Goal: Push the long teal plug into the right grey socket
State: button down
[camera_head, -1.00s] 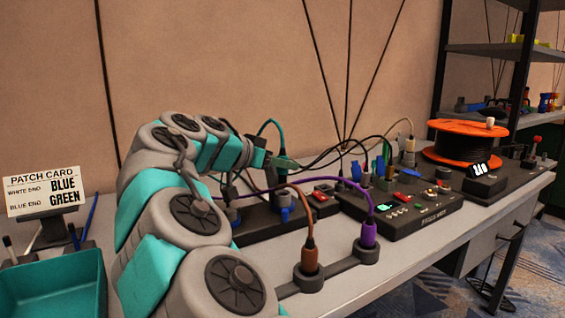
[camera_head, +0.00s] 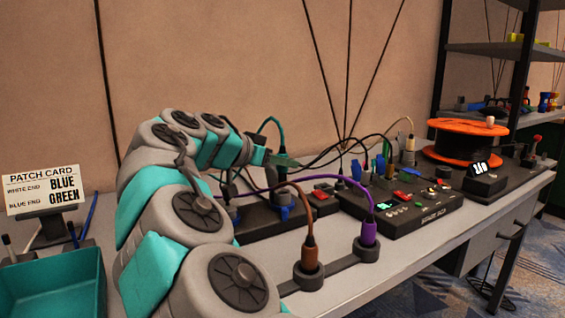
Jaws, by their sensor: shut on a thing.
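My gripper (camera_head: 274,161) is above the left black box (camera_head: 262,222), seen from behind past my arm. A teal cable (camera_head: 275,124) arcs over to it, and a small teal piece (camera_head: 286,162) shows at its tip. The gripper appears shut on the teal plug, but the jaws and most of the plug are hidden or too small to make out. The plug's depth in any socket cannot be seen. The right grey socket cannot be told apart in this view.
A purple plug (camera_head: 368,233) and a brown plug (camera_head: 309,254) stand in a dark holder in front. The right black box (camera_head: 400,212) carries plugs and buttons. A cable reel (camera_head: 466,143) stands behind. A teal bin (camera_head: 52,285) and a patch card (camera_head: 42,189) are at left.

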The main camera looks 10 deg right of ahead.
aim_at(279, 176)
jog(key=shift+f+b, duration=0.5)
jog(key=shift+b, duration=0.15)
dwell(0.5)
jog(key=shift+f+b, duration=0.3)
jog(key=shift+f+b, duration=1.05)
dwell(1.1)
jog(key=c, duration=0.5)
grip_release()
jog(key=v, duration=0.6)
jog(key=shift+s+a+r, duration=0.15)
jog(key=shift+a, duration=0.15)
jog(key=shift+s+a+r, duration=0.2)
jog(key=shift+s+a, duration=0.2)
